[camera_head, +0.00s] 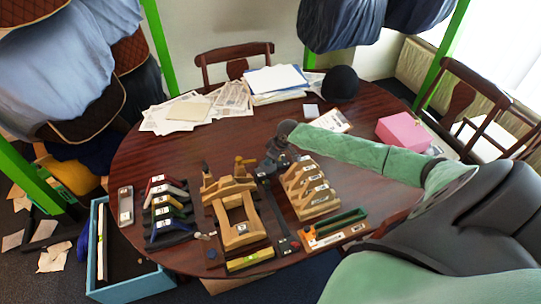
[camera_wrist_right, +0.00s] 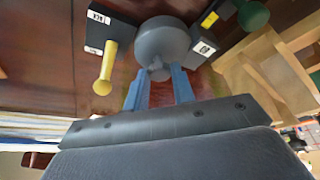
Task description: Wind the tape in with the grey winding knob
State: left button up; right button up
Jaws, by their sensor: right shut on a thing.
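The grey winding knob (camera_wrist_right: 162,42) is large and round in the right wrist view. My right gripper (camera_wrist_right: 159,80) has its two blue fingers at the near side of the knob and is shut on it. In the head view my right gripper (camera_head: 276,158) is small and dark above the table, between the wooden frame and the slotted wooden rack, and it hides the knob. A dark strip-like fixture (camera_head: 276,212) runs toward the table's front edge below it. I cannot make out the tape. My left gripper is not in view.
The wooden frame (camera_head: 240,235), slotted rack (camera_head: 312,190) and coloured pieces (camera_head: 168,208) crowd the table's front. Papers (camera_head: 190,111) lie behind; the mid-left tabletop is clear.

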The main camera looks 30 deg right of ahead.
jog(key=shift+r+m+p, duration=0.15)
jog(key=shift+m+p, duration=0.15)
jog(key=shift+m, duration=0.3)
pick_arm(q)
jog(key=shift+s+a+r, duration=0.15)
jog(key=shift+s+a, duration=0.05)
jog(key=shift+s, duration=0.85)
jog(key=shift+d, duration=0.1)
pick_arm(e)
jog(key=o, duration=1)
jog(key=shift+s+d+r, duration=0.1)
jog(key=shift+s+r, duration=0.05)
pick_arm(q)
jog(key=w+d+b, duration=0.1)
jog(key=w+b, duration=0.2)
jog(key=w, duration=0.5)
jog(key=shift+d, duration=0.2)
pick_arm(e)
jog(key=v, duration=0.7)
